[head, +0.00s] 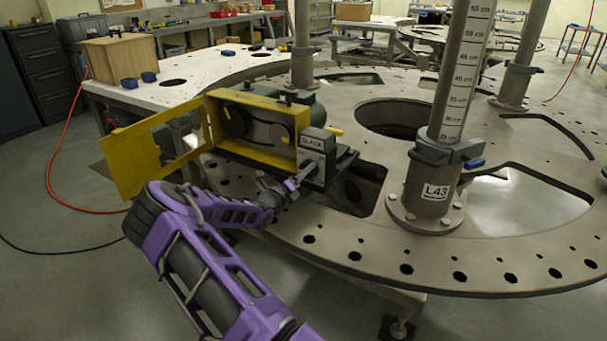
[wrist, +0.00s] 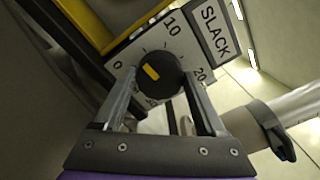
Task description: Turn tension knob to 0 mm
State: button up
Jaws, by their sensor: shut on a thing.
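The tension knob (wrist: 162,77) is a black round knob with a yellow mark on its face. It sits on a white dial plate (wrist: 143,50) labelled 0, 10 and 20 beside a "SLACK" label (wrist: 215,30). The yellow mark lies on the side of the knob toward the 0, at the left. My gripper (wrist: 160,82) has one finger on each side of the knob and is shut on it. In the head view my gripper (head: 290,186) is at the lower front of the SLACK box (head: 317,143); the knob cannot be made out there.
The yellow belt housing (head: 258,150) has its door (head: 140,158) swung open to the left, above my arm. A post marked L43 (head: 436,192) stands to the right on the large round plate (head: 330,240). The plate's front rim is clear.

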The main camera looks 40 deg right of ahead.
jog(key=n, duration=0.4)
jog(key=shift+n, duration=1.8)
jog(key=shift+w+n, duration=0.1)
jog(key=shift+n, duration=0.2)
jog(key=o, duration=1.3)
jog(key=v, duration=1.7)
jog(key=shift+a+f, duration=0.1)
jog(key=shift+a, duration=0.1)
